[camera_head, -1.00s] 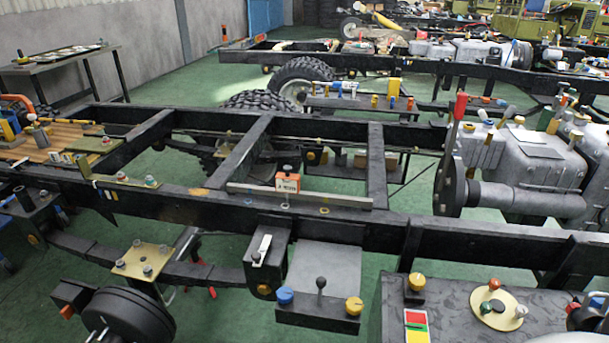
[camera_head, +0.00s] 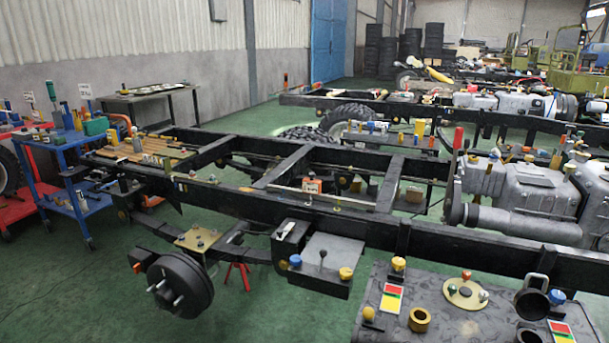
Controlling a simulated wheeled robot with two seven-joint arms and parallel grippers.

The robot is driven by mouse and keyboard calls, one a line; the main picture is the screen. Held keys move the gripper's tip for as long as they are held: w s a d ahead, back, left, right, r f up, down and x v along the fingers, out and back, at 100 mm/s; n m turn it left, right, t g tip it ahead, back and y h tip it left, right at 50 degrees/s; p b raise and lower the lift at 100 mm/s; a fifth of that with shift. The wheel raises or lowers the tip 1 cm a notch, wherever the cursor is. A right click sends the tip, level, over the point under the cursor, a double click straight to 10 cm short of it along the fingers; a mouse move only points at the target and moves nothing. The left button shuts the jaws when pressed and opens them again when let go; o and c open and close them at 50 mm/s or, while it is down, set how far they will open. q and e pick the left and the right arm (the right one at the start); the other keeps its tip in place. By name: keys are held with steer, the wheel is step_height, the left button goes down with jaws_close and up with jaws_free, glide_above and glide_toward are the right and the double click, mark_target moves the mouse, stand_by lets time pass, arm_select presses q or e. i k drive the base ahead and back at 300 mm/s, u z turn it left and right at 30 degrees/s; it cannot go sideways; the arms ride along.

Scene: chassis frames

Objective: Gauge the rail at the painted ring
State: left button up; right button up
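The near black chassis rail (camera_head: 400,236) runs from the left across to the lower right. A small yellowish ring (camera_head: 337,203) shows on its upper area near the middle; at this size I cannot tell if it is paint or a loose part. An orange and white labelled block (camera_head: 312,186) stands just behind that rail. A long thin grey bar (camera_head: 350,202) lies along the rail by the block. I cannot make out a gauge for certain. Neither of my grippers is in view.
A blue cart (camera_head: 75,175) with tools is at left. A brake drum (camera_head: 180,285) juts out below the rail. Green floor is clear at lower left.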

mark_target(312, 185)
steer(key=u, duration=0.85)
steer(key=i, duration=1.65)
steer(key=z, duration=0.35)
